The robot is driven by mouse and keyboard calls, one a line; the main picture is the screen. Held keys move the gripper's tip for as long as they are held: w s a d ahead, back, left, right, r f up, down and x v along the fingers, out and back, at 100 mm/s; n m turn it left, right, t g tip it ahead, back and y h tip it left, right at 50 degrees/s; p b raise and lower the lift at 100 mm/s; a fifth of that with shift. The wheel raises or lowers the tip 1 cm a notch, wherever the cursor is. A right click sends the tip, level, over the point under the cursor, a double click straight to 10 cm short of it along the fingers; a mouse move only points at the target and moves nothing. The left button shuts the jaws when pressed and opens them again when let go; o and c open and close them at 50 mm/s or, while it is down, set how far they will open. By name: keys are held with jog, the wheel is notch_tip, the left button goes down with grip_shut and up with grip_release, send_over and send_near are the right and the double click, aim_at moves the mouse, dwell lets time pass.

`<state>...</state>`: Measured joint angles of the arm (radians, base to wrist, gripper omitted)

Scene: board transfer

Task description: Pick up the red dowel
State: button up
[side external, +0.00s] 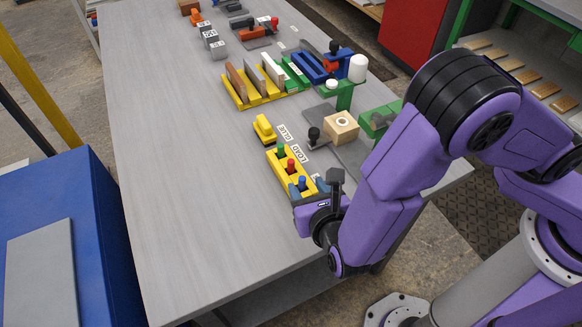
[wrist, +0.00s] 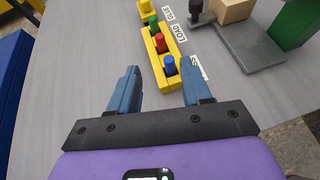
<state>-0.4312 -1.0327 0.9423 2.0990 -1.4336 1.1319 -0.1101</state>
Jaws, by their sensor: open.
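The red dowel (side external: 291,166) stands upright in the middle of a yellow rack (side external: 272,161), between a green dowel (side external: 281,150) and a blue dowel (side external: 302,184). In the wrist view the red dowel (wrist: 161,43) shows ahead of the fingers, beyond the blue dowel (wrist: 169,66), with the green dowel (wrist: 153,22) farthest. My gripper (side external: 318,188) is at the near, blue end of the rack.
A wooden block (side external: 341,127) on a grey fixture stands right of the rack, beside a green stand (side external: 342,95). A yellow object (side external: 264,129) lies beyond the rack. A yellow rack of boards (side external: 259,84) stands farther back. The table's left side is clear.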

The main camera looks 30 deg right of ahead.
aim_at(292, 163)
jog(key=x, duration=1.1)
jog(key=shift+w+r, duration=0.15)
grip_shut()
